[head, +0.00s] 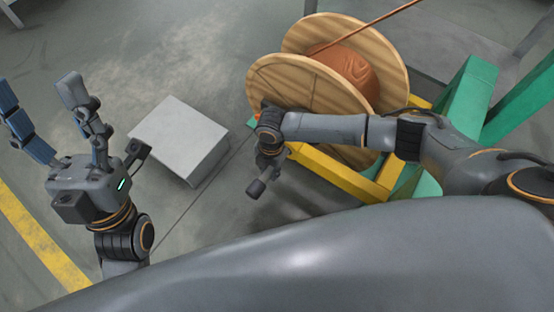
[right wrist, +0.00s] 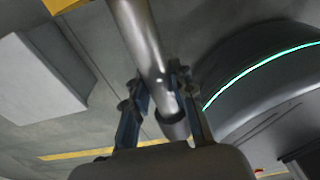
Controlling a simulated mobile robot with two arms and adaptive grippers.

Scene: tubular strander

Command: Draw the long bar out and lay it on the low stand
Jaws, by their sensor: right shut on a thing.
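The long bar (right wrist: 142,40) is a smooth grey round rod in the right wrist view. It runs from the top edge down between the fingers of my right gripper (right wrist: 158,88) and ends in a wider collar. The gripper is shut on it near that end. In the head view my right gripper (head: 268,152) is beside the near flange of the reel; its fingers and most of the bar are hidden. The low stand (head: 180,132) is a light grey box on the floor to the left; it also shows in the right wrist view (right wrist: 45,75). My left gripper (head: 88,115) is open and empty, fingers pointing up.
A wooden reel (head: 275,85) wound with copper wire stands just beyond my right gripper. A yellow frame (head: 335,175) and green beams (head: 470,95) hold the area to its right. Floor around the stand is clear, with a yellow line (head: 40,240) at left.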

